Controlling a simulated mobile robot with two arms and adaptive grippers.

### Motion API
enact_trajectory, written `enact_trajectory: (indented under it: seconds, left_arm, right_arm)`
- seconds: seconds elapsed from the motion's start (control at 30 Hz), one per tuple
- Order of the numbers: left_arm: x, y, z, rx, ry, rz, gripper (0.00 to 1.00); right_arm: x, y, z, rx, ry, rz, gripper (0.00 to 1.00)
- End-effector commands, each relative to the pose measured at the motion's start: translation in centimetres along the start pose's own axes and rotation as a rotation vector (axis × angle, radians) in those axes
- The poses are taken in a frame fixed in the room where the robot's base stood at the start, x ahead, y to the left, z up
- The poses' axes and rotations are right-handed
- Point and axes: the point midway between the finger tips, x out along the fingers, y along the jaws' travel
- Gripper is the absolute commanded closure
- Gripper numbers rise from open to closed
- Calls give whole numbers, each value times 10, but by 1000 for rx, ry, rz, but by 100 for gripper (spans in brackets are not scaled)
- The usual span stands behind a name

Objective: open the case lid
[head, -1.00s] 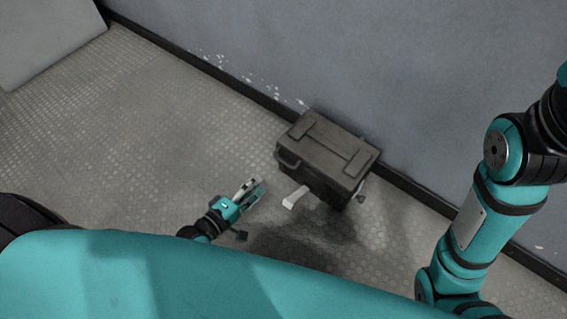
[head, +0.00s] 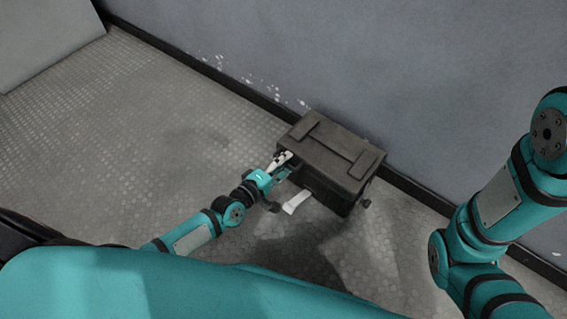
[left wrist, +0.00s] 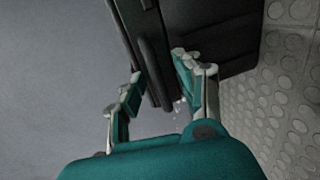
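The dark grey case (head: 329,193) stands on the floor against the wall. Its lid (head: 322,139), with raised strips on top, looks shut or nearly so; a small gap cannot be ruled out. My left gripper (head: 284,163) is at the case's left end, where the side handle is hidden behind it in the head view. In the left wrist view my left gripper (left wrist: 160,78) is open, its fingers on either side of a dark bar, likely the handle (left wrist: 154,72). Contact is unclear. My right gripper is out of view.
A pale flap-like piece (head: 297,201) sticks out at the case's front. A small dark knob (head: 366,203) is at its right end. The grey wall (head: 400,80) is close behind. The patterned floor (head: 150,130) to the left is clear.

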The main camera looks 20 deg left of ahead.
Motion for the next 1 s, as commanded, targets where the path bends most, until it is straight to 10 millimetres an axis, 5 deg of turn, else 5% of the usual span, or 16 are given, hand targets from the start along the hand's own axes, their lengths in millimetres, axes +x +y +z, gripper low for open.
enact_trajectory:
  seconds: [0.3, 1.0]
  left_arm:
    - [0, 0, 0, 0, 0, 0, 100]
    - [-1, 2, 1, 0, -1, -8, 100]
  right_arm:
    - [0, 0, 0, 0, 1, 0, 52]
    - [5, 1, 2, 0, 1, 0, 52]
